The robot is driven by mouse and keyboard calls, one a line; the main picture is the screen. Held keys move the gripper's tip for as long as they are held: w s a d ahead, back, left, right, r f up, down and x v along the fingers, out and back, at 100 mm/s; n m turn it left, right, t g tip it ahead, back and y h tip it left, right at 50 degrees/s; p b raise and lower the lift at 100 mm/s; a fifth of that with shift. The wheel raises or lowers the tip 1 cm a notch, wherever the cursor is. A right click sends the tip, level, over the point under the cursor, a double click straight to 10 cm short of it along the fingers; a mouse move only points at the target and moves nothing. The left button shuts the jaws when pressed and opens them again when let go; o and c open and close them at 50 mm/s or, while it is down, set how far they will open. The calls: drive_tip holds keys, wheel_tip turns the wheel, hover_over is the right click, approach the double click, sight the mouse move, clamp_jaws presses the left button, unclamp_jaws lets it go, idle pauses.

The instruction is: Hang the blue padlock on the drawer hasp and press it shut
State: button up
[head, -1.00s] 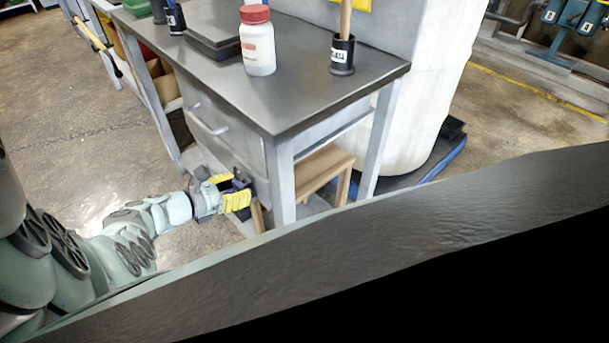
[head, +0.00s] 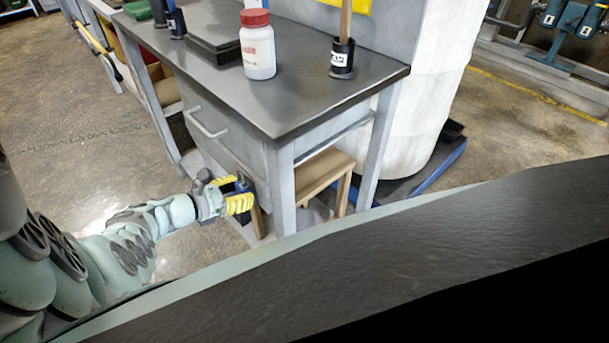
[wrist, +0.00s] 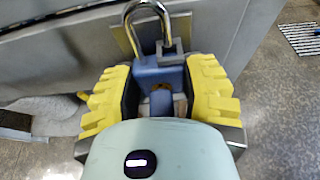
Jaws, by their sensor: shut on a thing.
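The blue padlock (wrist: 158,74) is between the yellow fingers of my gripper (wrist: 158,92) in the wrist view, with its silver shackle (wrist: 146,14) pointing away from my gripper. The shackle lies in front of a metal hasp plate (wrist: 121,36) on the grey drawer unit. I cannot tell whether the shackle passes through the hasp or is latched. In the head view, my gripper (head: 236,192) is shut on the padlock, low beside the front of the drawer unit (head: 218,142). The hasp is hidden there.
The dark benchtop (head: 300,95) above holds a white bottle with a red lid (head: 258,48) and a black holder (head: 342,58). A wooden stool (head: 322,172) stands under the bench at right. Open floor (head: 90,130) lies to the left.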

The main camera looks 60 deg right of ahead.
drive_tip(key=o, duration=1.1)
drive_tip(key=shift+c, duration=0.2)
drive_tip(key=shift+c, duration=0.4)
drive_tip(key=shift+a, duration=0.1)
drive_tip(key=shift+w+a+r+p, duration=0.15)
drive_tip(key=shift+a+r+p, duration=0.1)
drive_tip(key=shift+a+p, duration=0.2)
drive_tip(key=shift+p+v, duration=1.3)
drive_tip(key=shift+v, duration=1.65)
drive_tip(key=shift+f, duration=0.1)
